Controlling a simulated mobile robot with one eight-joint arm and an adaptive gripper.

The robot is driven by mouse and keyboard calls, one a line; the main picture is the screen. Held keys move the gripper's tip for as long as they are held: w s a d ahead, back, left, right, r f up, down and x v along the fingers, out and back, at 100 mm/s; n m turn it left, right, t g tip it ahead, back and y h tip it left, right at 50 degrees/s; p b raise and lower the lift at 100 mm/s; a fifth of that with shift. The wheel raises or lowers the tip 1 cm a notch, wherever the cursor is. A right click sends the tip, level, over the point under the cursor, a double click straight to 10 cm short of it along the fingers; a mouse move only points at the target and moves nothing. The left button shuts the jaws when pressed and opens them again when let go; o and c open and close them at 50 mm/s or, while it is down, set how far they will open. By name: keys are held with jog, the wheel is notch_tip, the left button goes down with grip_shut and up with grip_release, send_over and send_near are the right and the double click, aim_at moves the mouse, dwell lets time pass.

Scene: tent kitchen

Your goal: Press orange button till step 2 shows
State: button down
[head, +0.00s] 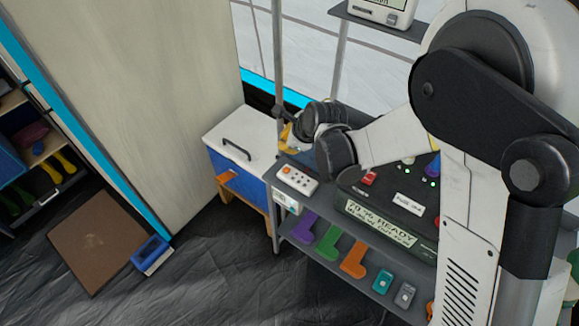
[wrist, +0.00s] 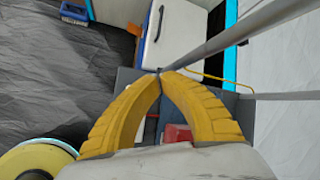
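A dark console (head: 350,190) stands on the shelf unit, with a red-orange button or switch (head: 368,178) near its left end. Its pale display (head: 380,222) shows text that seems to include "READY"; I cannot read a step number. A white keypad (head: 297,180) with small buttons lies left of the console. My gripper's yellow fingers (wrist: 160,76) meet at their tips in the wrist view, with nothing seen held. In the head view, my gripper (head: 286,133) is mostly hidden behind my wrist, above the shelf's back left. A red part (wrist: 177,133) shows below the fingers.
A white-lidded blue cooler (head: 238,145) stands left of the shelf. A metal pole (wrist: 235,37) passes close to my fingertips. Purple, green and orange shapes (head: 354,258) lie on the lower shelf. A white device (head: 380,12) sits on a higher shelf.

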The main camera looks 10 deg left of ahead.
aim_at(286, 166)
notch_tip(286, 166, down, 9)
jog(key=b, duration=0.6)
jog(key=shift+r, duration=0.1)
jog(key=shift+b, duration=0.35)
dwell(1.1)
jog(key=shift+f+b, duration=0.3)
jog(key=shift+f, duration=0.1)
jog(key=shift+f+b, duration=0.35)
jog(key=shift+f, duration=0.1)
dwell(0.6)
jog(key=shift+r, duration=0.1)
jog(key=shift+r+p, duration=0.55)
jog(key=shift+r, duration=0.25)
